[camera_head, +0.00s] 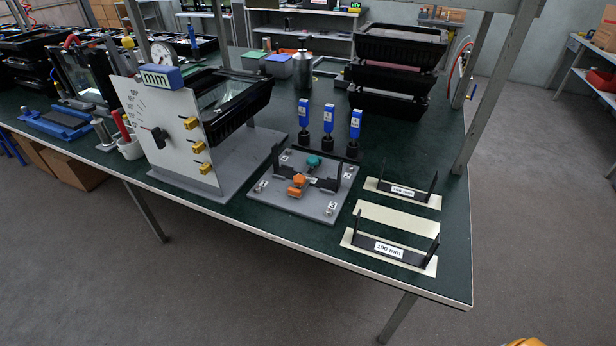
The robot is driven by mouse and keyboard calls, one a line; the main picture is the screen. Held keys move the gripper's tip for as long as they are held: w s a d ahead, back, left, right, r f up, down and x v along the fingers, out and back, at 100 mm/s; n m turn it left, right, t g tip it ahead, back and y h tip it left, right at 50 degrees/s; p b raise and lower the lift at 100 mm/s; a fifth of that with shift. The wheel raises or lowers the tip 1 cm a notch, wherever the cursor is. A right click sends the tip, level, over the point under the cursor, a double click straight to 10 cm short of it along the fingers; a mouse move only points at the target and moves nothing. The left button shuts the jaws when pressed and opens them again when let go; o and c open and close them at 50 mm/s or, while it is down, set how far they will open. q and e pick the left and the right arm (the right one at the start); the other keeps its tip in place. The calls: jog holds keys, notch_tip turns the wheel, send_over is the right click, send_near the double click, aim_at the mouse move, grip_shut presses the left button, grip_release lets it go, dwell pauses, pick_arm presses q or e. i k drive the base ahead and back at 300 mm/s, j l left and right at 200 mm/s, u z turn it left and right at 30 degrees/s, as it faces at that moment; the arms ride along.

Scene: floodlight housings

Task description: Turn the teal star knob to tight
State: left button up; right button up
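The teal star knob (313,161) sits on the far part of a grey fixture plate (285,203) near the middle of the green bench. It is small here, and I cannot tell how tight it is. An orange star knob (297,181) is on the same plate, closer to me. A black bracket (326,184) stands on the plate around the knobs. Numbered labels mark the plate's corners. Neither of my grippers is in view, and nothing touches the teal knob.
Several blue-topped tools (328,118) stand just behind the plate. A white dial panel (165,130) with yellow clamps rises at left. Black brackets marked 190 mm (388,249) lie at right. Stacked black housings (400,50) stand behind. Bench posts (490,90) rise at right.

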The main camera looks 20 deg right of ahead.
aim_at(313, 160)
jog(key=i+j+z, duration=0.15)
jog(key=z, duration=0.3)
jog(key=i+j+z, duration=0.15)
jog(key=z, duration=0.3)
jog(key=i+j+z, duration=0.1)
jog(key=j+z, duration=0.15)
jog(key=z, duration=0.2)
jog(key=j+z, duration=0.55)
jog(key=z, duration=0.3)
jog(key=j+z, duration=0.3)
jog(key=z, duration=0.15)
